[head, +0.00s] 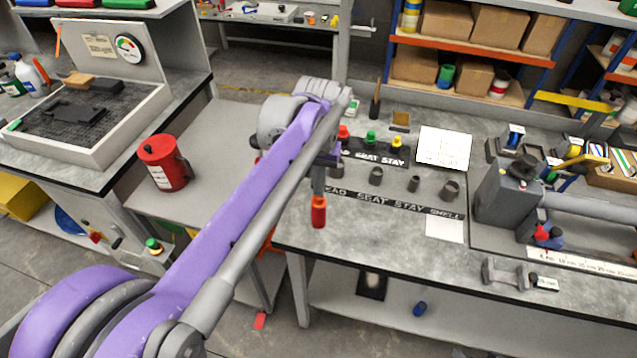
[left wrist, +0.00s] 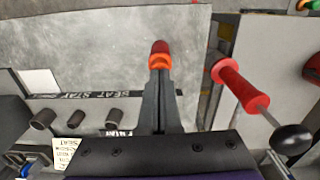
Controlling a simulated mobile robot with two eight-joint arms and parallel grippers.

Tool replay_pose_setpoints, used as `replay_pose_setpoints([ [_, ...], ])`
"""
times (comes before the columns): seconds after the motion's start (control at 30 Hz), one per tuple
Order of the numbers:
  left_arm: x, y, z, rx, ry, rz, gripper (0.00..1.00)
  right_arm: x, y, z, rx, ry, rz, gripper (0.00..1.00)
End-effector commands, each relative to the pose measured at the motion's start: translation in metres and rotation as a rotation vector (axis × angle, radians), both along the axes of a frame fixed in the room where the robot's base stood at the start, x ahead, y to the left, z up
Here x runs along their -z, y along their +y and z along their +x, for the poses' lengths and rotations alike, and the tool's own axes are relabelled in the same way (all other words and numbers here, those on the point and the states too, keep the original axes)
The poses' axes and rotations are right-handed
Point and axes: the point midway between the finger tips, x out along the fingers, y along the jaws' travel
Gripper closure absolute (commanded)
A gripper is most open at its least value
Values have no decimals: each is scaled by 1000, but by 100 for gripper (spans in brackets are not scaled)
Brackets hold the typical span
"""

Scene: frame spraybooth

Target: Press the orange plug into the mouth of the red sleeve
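My left gripper (head: 318,182) points down over the left part of the grey workbench. It is shut on the orange plug (head: 318,200). Directly below the plug, in line with it, is the red sleeve (head: 319,216). In the left wrist view, my fingertips (left wrist: 160,78) close on the orange plug (left wrist: 160,63), with the red sleeve (left wrist: 160,46) just beyond. Plug and sleeve look touching, but I cannot tell how deep the plug sits or whether the sleeve rests on the bench. My right gripper is not in view.
Grey cups (head: 413,184) stand behind a lettered strip on the workbench (head: 350,250). Red, green and yellow caps stand behind them. A red handle (left wrist: 240,86) with a black knob is beside the bench edge. A red can (head: 163,165) stands left.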

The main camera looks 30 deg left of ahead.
Motion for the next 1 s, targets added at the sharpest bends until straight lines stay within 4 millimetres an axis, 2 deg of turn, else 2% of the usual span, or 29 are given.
replay_pose_setpoints([
  [0.63, 10, 0, 0, 0, 1, 0, 100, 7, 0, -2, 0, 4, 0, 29],
  [0.87, 8, 0, 0, 0, 0, 0, 100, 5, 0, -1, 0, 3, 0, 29],
  [1.0, -2, 0, 0, 0, 0, 0, 100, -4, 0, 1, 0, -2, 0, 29],
])
